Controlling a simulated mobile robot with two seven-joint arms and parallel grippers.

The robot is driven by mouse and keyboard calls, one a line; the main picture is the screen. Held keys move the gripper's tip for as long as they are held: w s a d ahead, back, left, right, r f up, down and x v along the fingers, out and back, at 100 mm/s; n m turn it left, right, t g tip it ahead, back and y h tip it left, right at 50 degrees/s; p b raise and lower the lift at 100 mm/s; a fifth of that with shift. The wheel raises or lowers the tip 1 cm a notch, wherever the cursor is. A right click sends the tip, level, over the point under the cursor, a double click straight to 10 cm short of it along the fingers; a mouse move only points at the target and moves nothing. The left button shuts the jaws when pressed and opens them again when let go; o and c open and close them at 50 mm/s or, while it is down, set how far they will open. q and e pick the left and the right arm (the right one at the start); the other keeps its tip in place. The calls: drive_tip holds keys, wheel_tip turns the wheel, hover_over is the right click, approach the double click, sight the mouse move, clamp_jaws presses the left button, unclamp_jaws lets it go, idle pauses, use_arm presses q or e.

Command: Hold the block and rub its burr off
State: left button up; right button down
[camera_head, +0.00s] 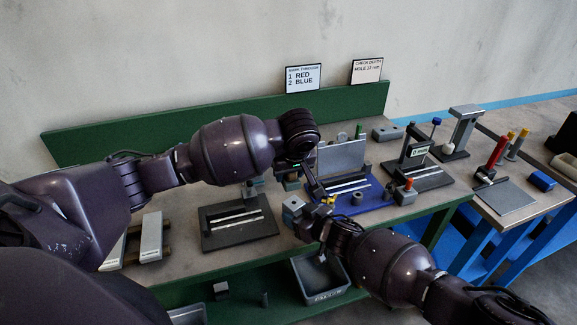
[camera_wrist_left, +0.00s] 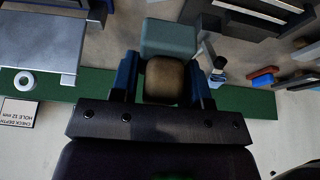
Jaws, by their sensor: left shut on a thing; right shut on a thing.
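My left gripper (camera_head: 291,178) is shut on a brown block-like piece, clear between its blue fingers in the left wrist view (camera_wrist_left: 164,80). A grey-blue block (camera_head: 293,205) is held just below it by my right gripper (camera_head: 305,220), which is shut on it near the front edge of the bench. The same block shows just beyond the brown piece in the left wrist view (camera_wrist_left: 169,36). The two overlap there, and I cannot tell whether they touch. The burr is too small to make out, and the right fingertips are partly hidden.
A dark fixture with pale rails (camera_head: 232,233) stands left of the grippers. A blue fixture (camera_head: 372,200) stands to the right, with a dark gauge stand (camera_head: 418,160) beyond. Light grey plates (camera_head: 151,237) lie at left. A grey bin (camera_head: 320,280) sits on the lower shelf.

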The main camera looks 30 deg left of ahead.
sight(290, 199)
use_arm(q)
drive_tip(key=shift+f, duration=2.45)
drive_tip(key=shift+f, duration=0.6)
drive_tip(key=shift+d, duration=0.15)
drive_tip(key=shift+d+r, duration=0.15)
drive_tip(key=shift+d, duration=0.65)
drive_tip(key=shift+a, duration=0.15)
drive_tip(key=shift+a, duration=0.8)
drive_tip(key=shift+d, duration=0.15)
